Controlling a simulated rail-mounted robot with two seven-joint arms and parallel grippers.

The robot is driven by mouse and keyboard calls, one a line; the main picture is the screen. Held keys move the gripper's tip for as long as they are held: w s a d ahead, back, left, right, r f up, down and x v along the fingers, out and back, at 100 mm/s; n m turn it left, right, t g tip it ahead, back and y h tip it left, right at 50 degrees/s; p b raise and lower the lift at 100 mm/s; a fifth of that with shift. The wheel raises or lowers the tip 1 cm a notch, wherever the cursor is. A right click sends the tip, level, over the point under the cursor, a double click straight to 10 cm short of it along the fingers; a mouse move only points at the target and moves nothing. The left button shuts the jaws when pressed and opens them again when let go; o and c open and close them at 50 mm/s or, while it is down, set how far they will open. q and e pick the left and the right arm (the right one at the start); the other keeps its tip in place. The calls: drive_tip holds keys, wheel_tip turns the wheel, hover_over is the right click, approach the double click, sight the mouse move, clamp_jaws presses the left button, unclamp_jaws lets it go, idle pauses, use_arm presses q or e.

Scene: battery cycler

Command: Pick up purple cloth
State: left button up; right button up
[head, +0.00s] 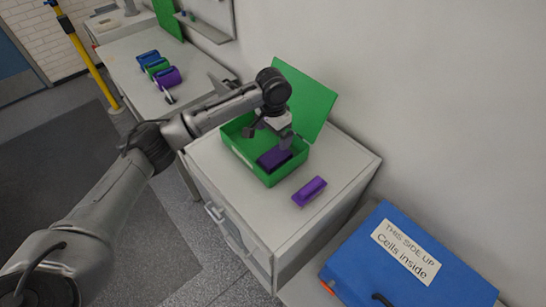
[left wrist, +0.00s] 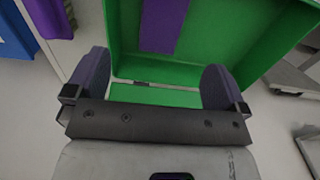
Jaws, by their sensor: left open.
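A dark purple piece (head: 275,158) lies inside the open green box (head: 240,152) on the cabinet top; in the left wrist view it shows as a purple strip (left wrist: 163,24) against the green. A second purple piece (head: 309,191) lies on the cabinet outside the box; a purple thing also shows at the upper left of the left wrist view (left wrist: 48,16). I cannot tell which one is cloth. My left gripper (head: 268,138) is over the box, fingers apart; it is open and empty in the left wrist view (left wrist: 155,82). My right gripper is not seen.
The box's raised green lid (head: 308,100) stands behind the gripper. A blue case (head: 390,262) labelled "Cells inside" is at the lower right. Blue, green and purple pieces (head: 158,68) lie on the far bench (head: 130,90). The wall is close behind the cabinet.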

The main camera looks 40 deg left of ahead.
use_arm(q)
hover_over(271, 158)
drive_tip(key=f, duration=0.6)
drive_tip(key=shift+w+d+f, duration=0.1)
drive_tip(key=shift+d+f, duration=0.15)
drive_tip(key=shift+a+f, duration=0.15)
drive_tip(key=shift+f, duration=1.2)
drive_tip(key=shift+a+f, duration=0.1)
drive_tip(key=shift+f, duration=1.2)
drive_tip(key=c, duration=0.9)
drive_tip(key=shift+c, duration=0.2)
wheel_tip(271, 158, up, 10)
